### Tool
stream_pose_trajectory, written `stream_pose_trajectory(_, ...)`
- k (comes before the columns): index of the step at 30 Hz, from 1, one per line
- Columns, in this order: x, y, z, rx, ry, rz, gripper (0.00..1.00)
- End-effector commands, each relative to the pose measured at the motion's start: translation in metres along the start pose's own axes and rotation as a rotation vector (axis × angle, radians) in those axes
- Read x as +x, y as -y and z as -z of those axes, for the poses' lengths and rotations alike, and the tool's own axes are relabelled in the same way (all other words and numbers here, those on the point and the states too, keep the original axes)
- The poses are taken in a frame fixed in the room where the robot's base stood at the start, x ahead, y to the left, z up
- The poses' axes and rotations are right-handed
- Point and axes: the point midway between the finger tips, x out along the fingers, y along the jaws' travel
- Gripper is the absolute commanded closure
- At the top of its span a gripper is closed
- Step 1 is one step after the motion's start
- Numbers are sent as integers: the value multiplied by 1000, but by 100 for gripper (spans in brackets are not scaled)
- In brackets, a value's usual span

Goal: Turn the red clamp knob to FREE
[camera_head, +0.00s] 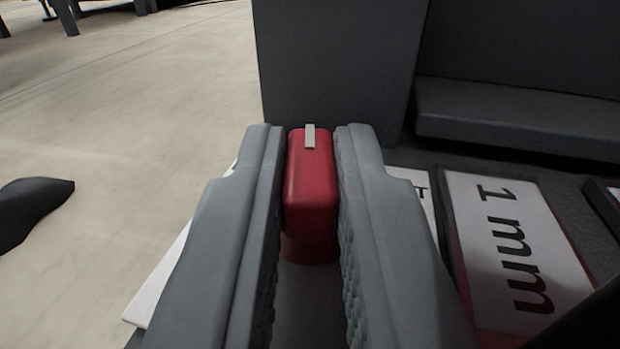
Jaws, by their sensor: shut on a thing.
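The red clamp knob (311,190) stands in the middle of the view, a rounded red bar with a light grey pointer mark on its top. Its pointer mark lies along the bar, towards the far end. My gripper (310,142) has one finger on each side of the knob and is shut on it. A round red base shows below the bar. Most of the white label plate under the knob is hidden by my fingers, so the FREE marking cannot be read.
A tall dark grey block (335,60) stands just beyond the knob. A dark ledge (515,115) is at the right back. A white plate reading "1 mm" (515,245) lies to the right. Pale open floor (130,110) is on the left, with a dark object (32,208) at the edge.

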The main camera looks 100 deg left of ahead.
Motion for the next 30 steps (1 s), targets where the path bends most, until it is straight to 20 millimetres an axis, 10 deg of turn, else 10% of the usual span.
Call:
stream_pose_trajectory(17, 0, 0, 0, 0, -1, 36, 100)
stream_pose_trajectory(21, 0, 0, 0, -1, -1, 36, 66)
stream_pose_trajectory(30, 0, -1, 1, -1, -1, 36, 65)
